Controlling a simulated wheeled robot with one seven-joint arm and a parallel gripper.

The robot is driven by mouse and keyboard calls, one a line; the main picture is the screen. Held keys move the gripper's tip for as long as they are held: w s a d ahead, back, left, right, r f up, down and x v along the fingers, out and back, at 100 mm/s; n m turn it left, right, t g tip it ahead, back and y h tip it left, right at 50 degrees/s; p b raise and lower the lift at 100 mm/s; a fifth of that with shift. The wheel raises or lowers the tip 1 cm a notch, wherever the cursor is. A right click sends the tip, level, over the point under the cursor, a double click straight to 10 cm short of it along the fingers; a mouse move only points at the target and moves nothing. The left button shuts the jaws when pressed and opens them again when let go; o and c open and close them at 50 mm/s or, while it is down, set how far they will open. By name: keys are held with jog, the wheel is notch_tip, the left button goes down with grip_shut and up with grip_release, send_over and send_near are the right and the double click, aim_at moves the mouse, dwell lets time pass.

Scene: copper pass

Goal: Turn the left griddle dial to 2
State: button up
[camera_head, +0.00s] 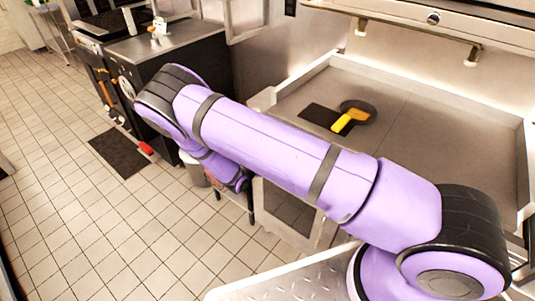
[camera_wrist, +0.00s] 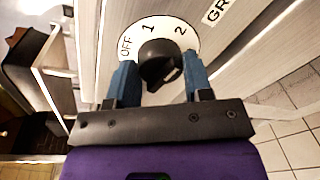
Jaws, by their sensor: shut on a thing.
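In the wrist view, the griddle dial is a black round knob (camera_wrist: 158,60) on a white disc (camera_wrist: 178,27) marked OFF, 1 and 2. My gripper (camera_wrist: 158,75) has its two blue fingers on either side of the knob and is shut on it. The 1 sits above the knob, the 2 to its upper right and OFF to its upper left. I cannot tell exactly which mark the knob points to. In the head view, my purple arm covers the griddle's front, so the dial and gripper are hidden there.
The griddle's flat top (camera_head: 420,120) holds a black pan (camera_head: 366,110) with a yellow handle and a dark mat (camera_head: 318,115). A dark-sided counter (camera_head: 185,60) stands to the left. The tiled floor (camera_head: 70,215) at left is mostly clear, with a dark floor mat (camera_head: 118,152).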

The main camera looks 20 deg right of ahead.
jog(key=o, duration=0.9)
jog(key=v, duration=1.1)
jog(key=shift+w, duration=0.1)
